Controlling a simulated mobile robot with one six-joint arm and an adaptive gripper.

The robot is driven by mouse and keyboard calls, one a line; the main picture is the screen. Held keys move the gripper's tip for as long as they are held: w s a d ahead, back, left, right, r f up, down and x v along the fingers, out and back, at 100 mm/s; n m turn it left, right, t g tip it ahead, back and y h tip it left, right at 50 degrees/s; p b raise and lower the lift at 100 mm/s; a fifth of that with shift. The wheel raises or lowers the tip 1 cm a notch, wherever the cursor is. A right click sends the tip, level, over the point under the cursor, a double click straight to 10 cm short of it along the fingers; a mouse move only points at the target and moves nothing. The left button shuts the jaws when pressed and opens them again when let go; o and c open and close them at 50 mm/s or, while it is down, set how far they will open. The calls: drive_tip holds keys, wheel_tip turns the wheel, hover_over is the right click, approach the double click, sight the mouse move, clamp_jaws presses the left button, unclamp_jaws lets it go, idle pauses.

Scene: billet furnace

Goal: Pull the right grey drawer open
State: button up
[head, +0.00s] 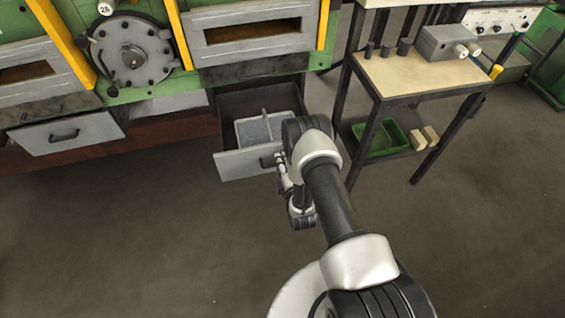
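The right grey drawer (238,166) stands pulled well out of the green machine, below the right slotted panel. Its dark inside shows, with a light grey divided tray (258,130) in it. The dark handle (266,162) is on the drawer's front, near its right part. My gripper (281,172) is at the drawer front, right beside the handle. My arm covers part of the gripper and the drawer's right end. The fingers are too small and hidden to tell whether they are shut on the handle.
A left grey drawer (70,134) with a dark handle is at the far left. A workbench (420,74) stands to the right, with a grey box (446,42) on top and a green bin (380,138) on its lower shelf. The floor (130,240) in front is clear.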

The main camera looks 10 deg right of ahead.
drive_tip(key=v, duration=1.2)
idle(0.5)
drive_tip(key=w+r+m+g, duration=0.25)
drive_tip(key=w+r, duration=0.35)
drive_tip(key=r, duration=0.3)
drive_tip(key=w+r+m+g, duration=0.1)
drive_tip(key=w+r+m, duration=0.2)
drive_tip(key=w+r, duration=0.4)
drive_tip(key=s+r+m+g, duration=0.2)
drive_tip(key=s+r+m, duration=0.15)
drive_tip(key=r, duration=0.65)
drive_tip(key=s+r+m+g, duration=0.3)
drive_tip(key=s+r+m, duration=0.2)
drive_tip(key=s+r, duration=0.85)
drive_tip(key=s+a+r+m+g, duration=0.1)
drive_tip(key=s+m, duration=0.3)
drive_tip(key=s, duration=1.5)
drive_tip(key=shift+r+g, duration=0.55)
drive_tip(key=shift+g, duration=0.2)
